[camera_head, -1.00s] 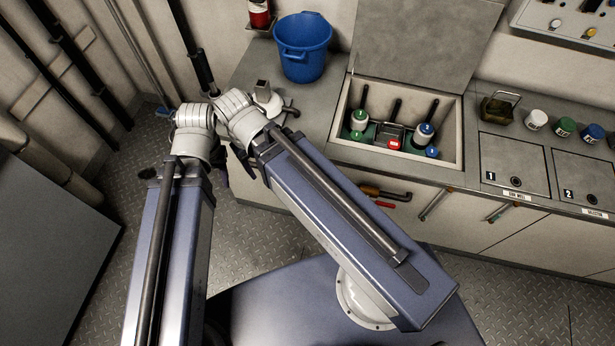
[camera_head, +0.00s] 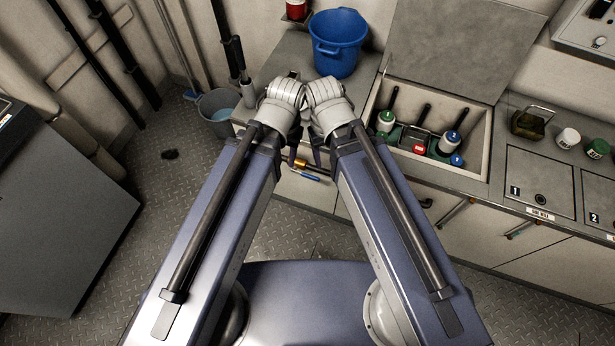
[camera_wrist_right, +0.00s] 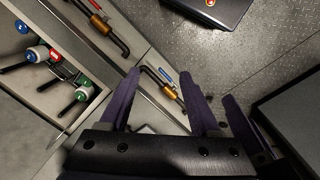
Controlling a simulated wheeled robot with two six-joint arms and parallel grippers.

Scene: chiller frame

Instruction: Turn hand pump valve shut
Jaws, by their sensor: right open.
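A brass valve (camera_head: 300,163) with a blue lever sits on a pipe at the cabinet front, partly hidden by my grippers. In the right wrist view this brass valve (camera_wrist_right: 171,93) and its blue lever (camera_wrist_right: 165,75) show between my fingers; I cannot tell the gap to them. My right gripper (camera_head: 318,156) is open, with dark fingers; it also shows in the right wrist view (camera_wrist_right: 160,82). My left gripper (camera_head: 292,156) is beside it, mostly hidden by its wrist. Another brass valve (camera_wrist_right: 100,23) with a red lever (camera_wrist_right: 94,5) shows in the wrist view. No label names the hand pump valve.
A blue bucket (camera_head: 337,45) stands on the counter (camera_head: 285,60). An open well (camera_head: 470,160) holds green, red and blue fittings with black handles. A grey bucket (camera_head: 217,114) is on the floor, left of my arms. A grey cabinet (camera_head: 60,190) stands at far left.

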